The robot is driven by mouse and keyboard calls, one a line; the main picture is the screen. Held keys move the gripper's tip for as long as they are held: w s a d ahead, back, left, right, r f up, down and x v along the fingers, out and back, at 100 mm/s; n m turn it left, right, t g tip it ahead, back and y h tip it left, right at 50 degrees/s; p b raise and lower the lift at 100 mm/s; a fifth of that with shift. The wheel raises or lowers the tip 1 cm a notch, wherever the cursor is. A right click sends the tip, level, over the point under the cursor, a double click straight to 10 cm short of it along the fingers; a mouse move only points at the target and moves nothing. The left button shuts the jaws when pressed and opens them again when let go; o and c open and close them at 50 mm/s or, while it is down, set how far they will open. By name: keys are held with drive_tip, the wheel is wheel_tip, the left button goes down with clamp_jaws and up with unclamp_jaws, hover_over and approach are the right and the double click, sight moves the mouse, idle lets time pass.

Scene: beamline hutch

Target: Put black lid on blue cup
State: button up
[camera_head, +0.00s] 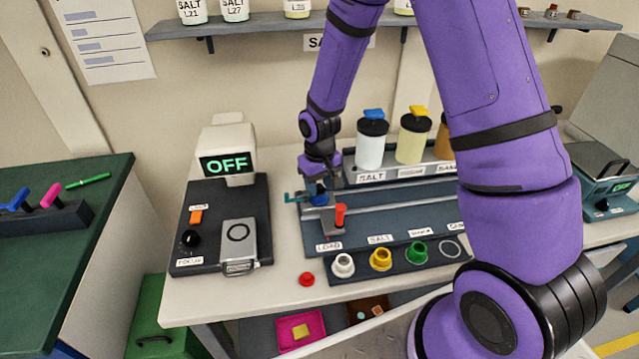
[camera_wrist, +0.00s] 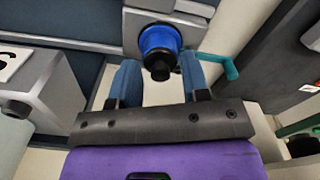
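The blue cup (camera_wrist: 158,38) sits on a grey mount in the wrist view, just beyond my fingertips. A small black knob-like piece (camera_wrist: 158,70) shows at its near side; I cannot tell whether it is the black lid or part of the cup. My gripper (camera_wrist: 160,72) has two blue fingers apart, one on each side of the black piece, with visible gaps. In the head view my gripper (camera_head: 318,184) points down over the blue cup (camera_head: 318,199) at the left end of the rail, hiding most of it.
A teal handle (camera_wrist: 222,66) stands close right of the cup. A red lever (camera_head: 340,215) is near the rail. White (camera_head: 343,265), yellow (camera_head: 381,259) and green (camera_head: 417,253) cups sit in front; a red piece (camera_head: 306,279) lies on the table. Black-topped jars (camera_head: 370,150) stand behind.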

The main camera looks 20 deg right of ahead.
drive_tip(key=shift+r, duration=0.15)
drive_tip(key=s+d+r+t, duration=0.1)
drive_tip(key=s+r, duration=0.2)
drive_tip(key=r, duration=0.6)
drive_tip(key=s+d+r+m+t, duration=0.15)
drive_tip(key=s+r, duration=0.25)
drive_tip(key=r, duration=0.6)
drive_tip(key=s+d+r+n, duration=0.1)
drive_tip(key=s+d+r, duration=0.15)
drive_tip(key=r, duration=0.65)
drive_tip(key=s+d+r+m+t, duration=0.1)
drive_tip(key=s+r, duration=0.2)
drive_tip(key=s, duration=0.5)
drive_tip(key=s+d+r+t, duration=0.1)
drive_tip(key=s+r, duration=0.3)
drive_tip(key=s, duration=0.5)
drive_tip(key=shift+s+r+m+t, duration=0.2)
drive_tip(key=shift+m+t, duration=0.15)
